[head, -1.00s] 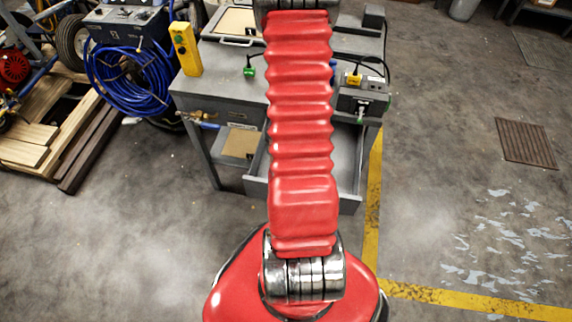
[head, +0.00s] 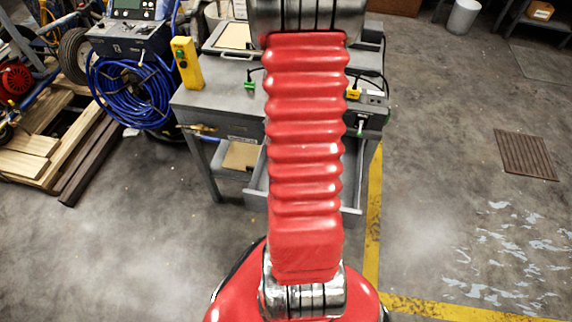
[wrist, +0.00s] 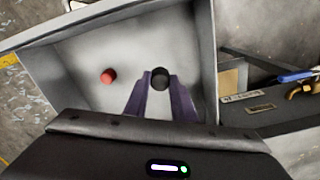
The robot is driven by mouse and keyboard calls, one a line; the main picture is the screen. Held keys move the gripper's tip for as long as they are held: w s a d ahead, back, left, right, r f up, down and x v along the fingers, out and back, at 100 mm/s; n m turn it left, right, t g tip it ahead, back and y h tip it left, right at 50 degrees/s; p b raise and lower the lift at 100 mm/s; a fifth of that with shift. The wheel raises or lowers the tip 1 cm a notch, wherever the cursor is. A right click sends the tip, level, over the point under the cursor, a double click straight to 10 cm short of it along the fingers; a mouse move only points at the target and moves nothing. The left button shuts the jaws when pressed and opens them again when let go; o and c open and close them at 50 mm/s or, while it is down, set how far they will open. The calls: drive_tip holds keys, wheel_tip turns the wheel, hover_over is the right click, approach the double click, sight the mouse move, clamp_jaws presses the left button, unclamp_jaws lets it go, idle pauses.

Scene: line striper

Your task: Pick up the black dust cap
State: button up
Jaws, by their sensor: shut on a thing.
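In the wrist view, the black dust cap (wrist: 160,78) is a small dark round piece between the tips of my gripper (wrist: 160,85). The two purple fingers are shut on it, over the open grey drawer (wrist: 203,60). I cannot tell whether the cap still touches the drawer floor. A red cap (wrist: 109,76) lies in the drawer to the left, apart from the fingers. In the head view, my red arm covers much of the drawer (head: 352,195), and the gripper and black cap are hidden.
The grey bench (head: 215,100) carries a yellow control box (head: 186,63) and a socket box (head: 375,105). A blue hose coil (head: 130,92) and timber (head: 60,150) are at the left.

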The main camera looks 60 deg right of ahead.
drive_tip(key=shift+r, duration=0.3)
idle(0.5)
